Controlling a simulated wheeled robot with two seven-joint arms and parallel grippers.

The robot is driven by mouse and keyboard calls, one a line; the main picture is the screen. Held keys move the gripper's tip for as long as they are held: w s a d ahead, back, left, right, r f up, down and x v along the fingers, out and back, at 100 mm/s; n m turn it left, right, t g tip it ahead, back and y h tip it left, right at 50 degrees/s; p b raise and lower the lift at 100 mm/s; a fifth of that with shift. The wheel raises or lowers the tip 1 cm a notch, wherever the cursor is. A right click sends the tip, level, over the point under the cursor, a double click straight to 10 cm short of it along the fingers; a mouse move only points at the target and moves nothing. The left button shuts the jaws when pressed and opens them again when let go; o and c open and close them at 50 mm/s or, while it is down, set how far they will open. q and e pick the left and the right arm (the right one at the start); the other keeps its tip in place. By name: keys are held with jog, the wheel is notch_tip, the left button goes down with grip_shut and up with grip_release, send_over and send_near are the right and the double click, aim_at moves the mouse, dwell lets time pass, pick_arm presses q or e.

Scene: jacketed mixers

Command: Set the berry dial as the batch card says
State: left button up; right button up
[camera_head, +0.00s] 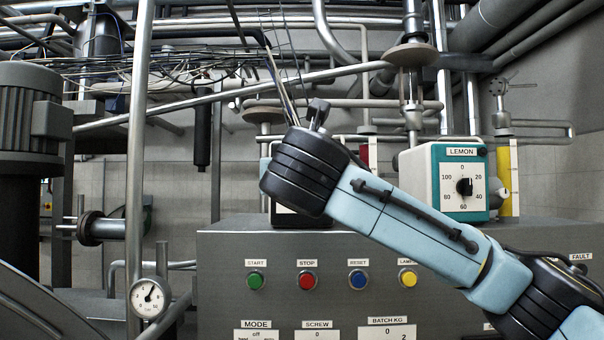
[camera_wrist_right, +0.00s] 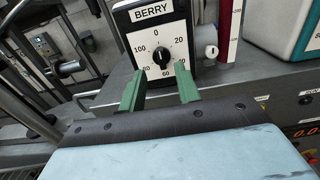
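The box labelled BERRY (camera_wrist_right: 153,14) is in the right wrist view, with a white scale face and a small black dial knob (camera_wrist_right: 162,57) at its middle. Which mark the knob points to is too small to tell. My right gripper (camera_wrist_right: 160,80) is open, its two green fingers spread and empty. Their tips overlap the lower part of the scale in the picture, just below the knob; I cannot tell whether they touch it. In the head view, my right arm covers most of this box and hides the gripper. No batch card shows. My left gripper is in neither view.
The teal LEMON dial box (camera_head: 461,180) stands to the right on the grey console (camera_head: 230,245). The console front has green, red, blue and yellow buttons. A dark red column (camera_wrist_right: 230,28) and a white-ended fitting (camera_wrist_right: 211,51) sit close beside the berry box.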

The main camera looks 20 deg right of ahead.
jog(key=p+x, duration=0.2)
jog(key=x, duration=0.6)
jog(key=shift+p, duration=0.3)
jog(key=shift+c, duration=0.2)
grip_shut()
